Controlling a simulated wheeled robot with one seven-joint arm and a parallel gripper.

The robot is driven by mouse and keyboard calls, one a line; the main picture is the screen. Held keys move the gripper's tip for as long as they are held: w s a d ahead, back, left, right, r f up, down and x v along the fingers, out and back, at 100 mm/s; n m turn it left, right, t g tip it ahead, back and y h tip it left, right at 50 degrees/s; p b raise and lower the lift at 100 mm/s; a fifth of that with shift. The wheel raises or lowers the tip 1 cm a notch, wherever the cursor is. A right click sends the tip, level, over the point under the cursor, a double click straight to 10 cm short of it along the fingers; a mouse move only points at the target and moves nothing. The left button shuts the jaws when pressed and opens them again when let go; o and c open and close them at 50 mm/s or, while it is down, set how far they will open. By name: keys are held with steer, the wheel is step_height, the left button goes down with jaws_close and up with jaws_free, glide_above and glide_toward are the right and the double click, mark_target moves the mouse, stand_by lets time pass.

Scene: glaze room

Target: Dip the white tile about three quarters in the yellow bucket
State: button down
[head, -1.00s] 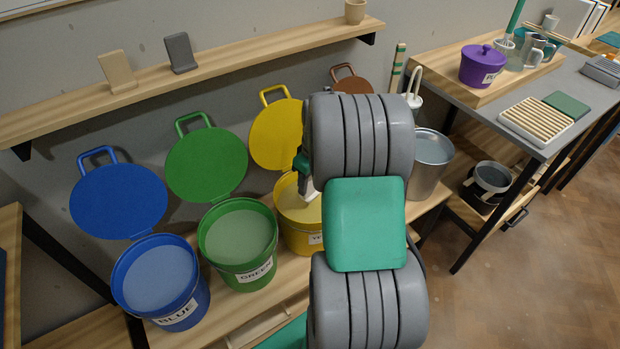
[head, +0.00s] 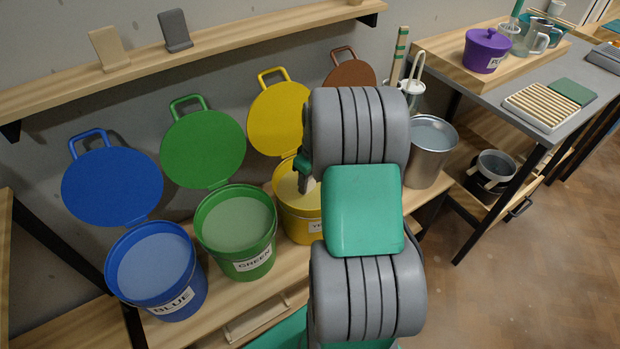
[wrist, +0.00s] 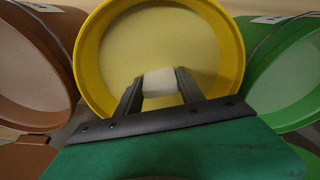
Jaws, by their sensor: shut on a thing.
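The yellow bucket (head: 300,226) stands open on the low shelf, and its round opening shows in the wrist view (wrist: 233,60) with pale yellow glaze (wrist: 160,40) inside. My gripper (wrist: 159,84) is over the opening and shut on the white tile (wrist: 159,80), which shows as a small pale block between the fingers. The tile's lower part is hidden, and I cannot tell how deep it sits in the glaze. In the head view my gripper (head: 305,178) is at the bucket's mouth, partly behind my arm, and the tile is barely visible there.
The green bucket (head: 240,262) and blue bucket (head: 160,312) stand open to the left. A brown bucket (wrist: 62,40) is on the other side. The yellow lid (head: 279,118) leans behind. A metal pail (head: 428,165) stands right of my arm.

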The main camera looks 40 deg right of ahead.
mark_target(310, 178)
steer(key=shift+f+b, duration=0.45)
steer(key=shift+f, duration=0.6)
steer(key=shift+f, duration=0.35)
steer(key=shift+r, duration=0.15)
stand_by(0.6)
step_height(310, 178, up, 8)
steer(key=p, duration=0.5)
steer(key=shift+p, duration=0.4)
stand_by(1.9)
step_height(310, 178, up, 6)
steer(key=p, duration=0.4)
stand_by(2.0)
